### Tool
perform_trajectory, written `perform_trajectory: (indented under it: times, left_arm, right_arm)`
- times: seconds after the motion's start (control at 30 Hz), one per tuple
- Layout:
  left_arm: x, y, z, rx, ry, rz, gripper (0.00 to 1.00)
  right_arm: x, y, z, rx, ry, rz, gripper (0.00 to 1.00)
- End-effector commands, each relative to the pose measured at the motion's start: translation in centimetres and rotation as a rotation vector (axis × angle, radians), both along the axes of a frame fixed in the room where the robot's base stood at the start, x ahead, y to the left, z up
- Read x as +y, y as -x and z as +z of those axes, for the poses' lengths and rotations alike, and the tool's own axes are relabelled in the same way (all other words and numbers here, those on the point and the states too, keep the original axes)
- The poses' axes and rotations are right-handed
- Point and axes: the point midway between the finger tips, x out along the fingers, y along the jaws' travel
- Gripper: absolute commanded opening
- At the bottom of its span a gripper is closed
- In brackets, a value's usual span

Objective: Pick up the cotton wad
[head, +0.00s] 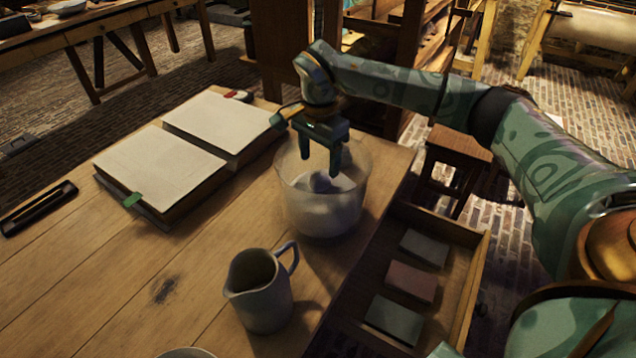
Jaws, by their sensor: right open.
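The cotton wad (322,184) appears to be the pale lump inside the glass jar (318,212) near the table's right edge. My right gripper (320,165) points down into the mouth of the jar. Its two fingers are apart with nothing between them. The fingertips are just above the pale lump, and I cannot tell whether they touch it. The lower part of the lump is blurred by the jar's cloudy wall. My left gripper is not in view.
A grey pitcher (260,292) stands in front of the jar. An open drawer (462,292) with several flat blocks juts out at right. The table's left front is clear.

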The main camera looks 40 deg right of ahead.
Motion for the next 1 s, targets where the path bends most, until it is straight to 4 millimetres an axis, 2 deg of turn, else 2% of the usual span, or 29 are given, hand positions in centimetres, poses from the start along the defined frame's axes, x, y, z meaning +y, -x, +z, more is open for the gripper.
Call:
perform_trajectory:
  times: [0.1,0.2,0.33,0.53,0.57,0.7,0.73,1.0]
  left_arm:
    - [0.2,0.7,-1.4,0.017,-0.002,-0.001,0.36]
    - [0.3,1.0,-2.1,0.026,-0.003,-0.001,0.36]
    - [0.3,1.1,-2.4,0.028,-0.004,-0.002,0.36]
    - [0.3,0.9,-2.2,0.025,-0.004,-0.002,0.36]
    - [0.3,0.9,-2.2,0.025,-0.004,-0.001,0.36]
    - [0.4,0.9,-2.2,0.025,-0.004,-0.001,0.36]
    - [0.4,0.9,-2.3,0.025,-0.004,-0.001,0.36]
    - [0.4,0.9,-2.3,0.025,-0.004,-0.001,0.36]
  right_arm:
    - [0.2,0.6,-2.8,0.010,-0.001,0.001,0.65]
    - [0.3,0.8,-4.3,0.009,0.000,0.000,0.65]
    - [0.3,0.7,-5.0,0.004,0.000,0.000,0.65]
    - [0.2,0.7,-4.8,0.001,0.000,-0.001,0.65]
    - [0.2,0.7,-4.8,0.001,0.000,-0.001,0.62]
    - [0.2,0.7,-4.8,0.002,0.000,-0.001,0.23]
    - [0.2,0.7,-4.8,0.002,0.000,-0.001,0.18]
    - [0.2,0.7,-4.8,0.002,0.000,-0.001,0.18]
